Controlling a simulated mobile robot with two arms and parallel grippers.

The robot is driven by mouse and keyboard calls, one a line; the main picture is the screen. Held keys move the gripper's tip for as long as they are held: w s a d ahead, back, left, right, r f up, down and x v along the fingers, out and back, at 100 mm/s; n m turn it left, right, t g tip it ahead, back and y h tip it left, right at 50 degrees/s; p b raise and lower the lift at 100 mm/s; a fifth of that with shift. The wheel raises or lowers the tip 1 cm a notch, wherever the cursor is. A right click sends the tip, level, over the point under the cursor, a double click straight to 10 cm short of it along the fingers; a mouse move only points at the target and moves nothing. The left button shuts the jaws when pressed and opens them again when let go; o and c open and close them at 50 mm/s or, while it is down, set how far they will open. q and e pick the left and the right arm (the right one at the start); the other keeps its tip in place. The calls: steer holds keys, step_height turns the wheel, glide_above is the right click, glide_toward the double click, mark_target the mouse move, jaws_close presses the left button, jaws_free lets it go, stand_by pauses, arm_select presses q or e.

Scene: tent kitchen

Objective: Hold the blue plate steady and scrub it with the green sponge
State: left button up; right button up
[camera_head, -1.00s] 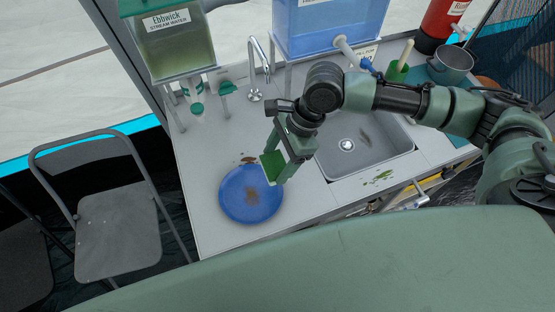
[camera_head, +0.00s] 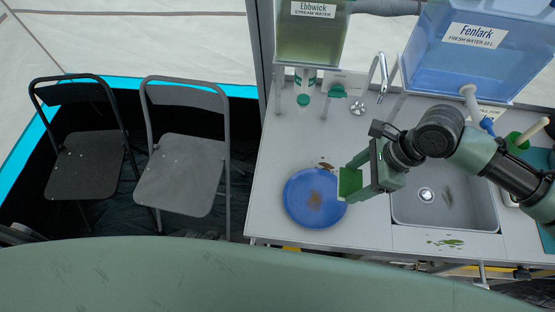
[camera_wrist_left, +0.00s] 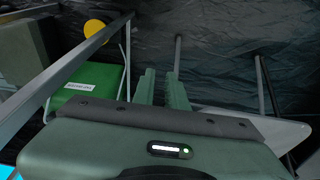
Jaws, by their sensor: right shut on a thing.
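The blue plate (camera_head: 303,203) lies flat on the grey counter, left of the sink, with a brown smear on its middle. The green sponge (camera_head: 350,183) is held in my right gripper (camera_head: 355,181), which is shut on it. In the head view the sponge overlaps the plate's right edge; I cannot tell whether it touches the plate. My left gripper is not in the head view. In the left wrist view my left gripper (camera_wrist_left: 162,88) shows two green fingers with a narrow gap and nothing between them, over a dark floor.
A sink (camera_head: 440,205) lies right of the plate. A stream water tank (camera_head: 309,35) and a fresh water tank (camera_head: 475,55) stand at the back. A brown spot (camera_head: 326,166) and green scraps (camera_head: 445,242) lie on the counter. Two folding chairs (camera_head: 185,170) stand left.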

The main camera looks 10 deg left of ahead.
arm_select(q)
steer(key=w+d+r+n+t+h, duration=0.1)
steer(key=w+d+r, duration=0.1)
steer(key=w+r, duration=0.9)
steer(key=w+d+r+n+h, duration=0.1)
steer(key=w+d+r, duration=0.1)
steer(key=w+r, duration=0.9)
steer(key=shift+m+h, duration=0.5)
steer(key=shift+h, duration=0.2)
steer(key=w+d+r, duration=0.1)
steer(key=d+r, duration=0.1)
steer(key=r, duration=0.3)
steer(key=d+r, duration=0.3)
steer(key=r, duration=0.2)
steer(key=w+d+r, duration=0.1)
steer(key=d+r, duration=0.1)
steer(key=r, duration=0.4)
steer(key=shift+w+d+r, duration=0.1)
steer(key=shift+w+d, duration=0.1)
steer(key=shift+w, duration=0.15)
steer(key=s+d+r+m+g, duration=0.1)
steer(key=s+d+r+g, duration=0.1)
steer(key=s+d+r, duration=0.3)
steer(key=g+y, duration=0.1)
glide_above(287, 190)
steer(key=a, duration=0.3)
steer(key=shift+m, duration=0.4)
steer(key=x, duration=1.1)
steer(key=shift+f, duration=0.25)
